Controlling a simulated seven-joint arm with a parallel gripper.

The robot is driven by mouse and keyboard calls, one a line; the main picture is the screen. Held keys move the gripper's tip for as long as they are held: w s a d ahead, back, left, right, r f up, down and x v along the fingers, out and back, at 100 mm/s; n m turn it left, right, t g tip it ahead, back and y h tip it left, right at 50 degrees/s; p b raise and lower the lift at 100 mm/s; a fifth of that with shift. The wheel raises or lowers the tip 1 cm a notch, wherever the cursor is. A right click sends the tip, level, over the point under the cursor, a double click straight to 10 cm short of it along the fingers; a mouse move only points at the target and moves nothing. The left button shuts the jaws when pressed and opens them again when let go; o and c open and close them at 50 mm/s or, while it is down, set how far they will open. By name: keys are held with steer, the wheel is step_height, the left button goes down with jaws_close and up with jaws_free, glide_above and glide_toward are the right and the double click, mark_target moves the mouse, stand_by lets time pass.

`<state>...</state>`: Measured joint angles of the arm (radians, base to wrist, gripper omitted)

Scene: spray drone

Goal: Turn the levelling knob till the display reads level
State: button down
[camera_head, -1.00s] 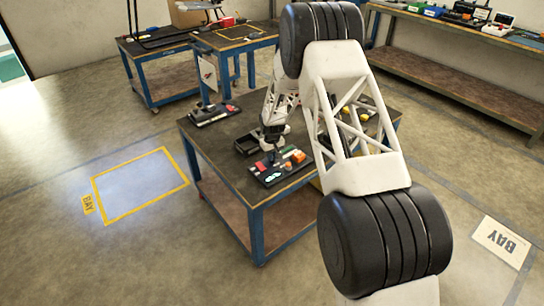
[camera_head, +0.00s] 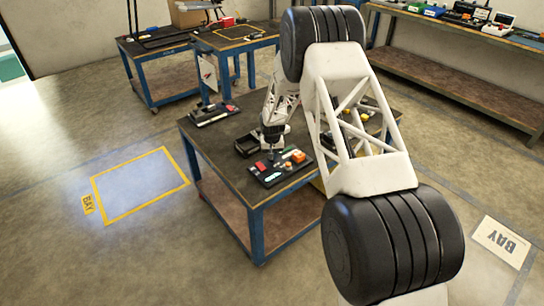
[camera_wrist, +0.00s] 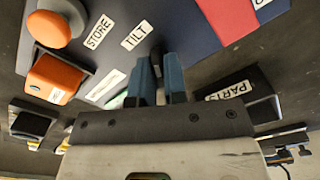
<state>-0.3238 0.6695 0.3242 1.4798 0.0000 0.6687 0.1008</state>
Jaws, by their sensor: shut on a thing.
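My gripper (camera_wrist: 159,76) points down at the black panel (camera_head: 268,183) on the workbench; it also shows small in the head view (camera_head: 272,153). Its two blue fingers are shut on a narrow dark part, which looks like the levelling knob (camera_wrist: 157,52), beside the TILT label (camera_wrist: 138,36). The fingers hide most of the knob. A pale green patch (camera_wrist: 116,101), perhaps the display, is partly hidden behind the gripper body in the wrist view. I cannot read it.
In the wrist view, a round orange knob (camera_wrist: 49,28) sits near the STORE label (camera_wrist: 98,32), with an orange block (camera_wrist: 52,78) beside it. A PARTS label (camera_wrist: 229,91) lies to the right. A black tray (camera_head: 247,146) stands left of the gripper in the head view.

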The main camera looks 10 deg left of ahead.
steer(key=c, duration=1.2)
jaws_free()
steer(key=shift+o, duration=0.2)
steer(key=shift+r, duration=0.1)
steer(key=shift+r, duration=3.85)
steer(key=shift+r, duration=0.1)
